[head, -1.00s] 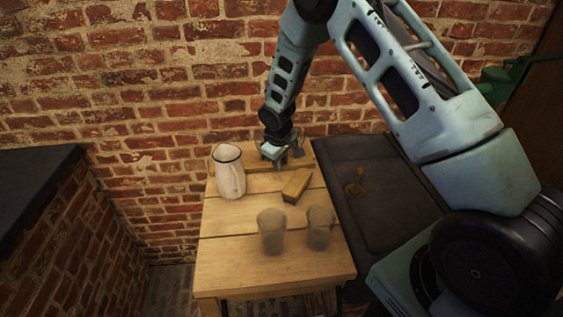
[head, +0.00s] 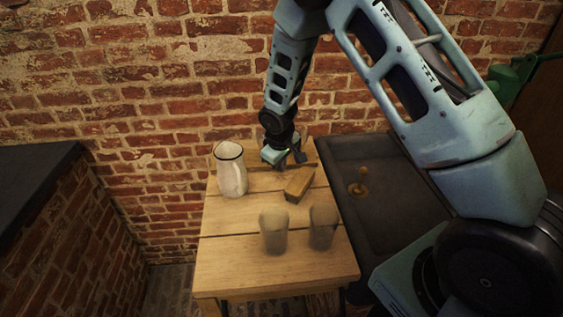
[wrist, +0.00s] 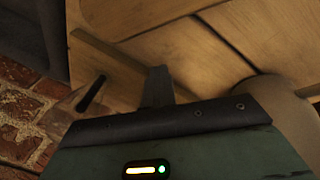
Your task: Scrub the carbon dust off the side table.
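The side table (head: 225,281) is a light wooden plank table against the brick wall; its planks also show in the wrist view (wrist: 190,55). A brown block (head: 299,184), perhaps a scrubbing brush, lies on its back half. My gripper (head: 281,166) points down at the table's back edge, behind the block and apart from it. In the wrist view a dark finger (wrist: 158,88) stands over the planks. No held object shows, but the finger opening is unclear. I cannot make out a distinct dust patch; the area beneath my gripper is partly hidden.
A white enamel jug (head: 231,172) stands at the table's back left. Two cloudy glass jars (head: 274,231) (head: 322,227) stand toward the front right. A dark sink (head: 385,215) adjoins the table's right side. The front left planks are clear.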

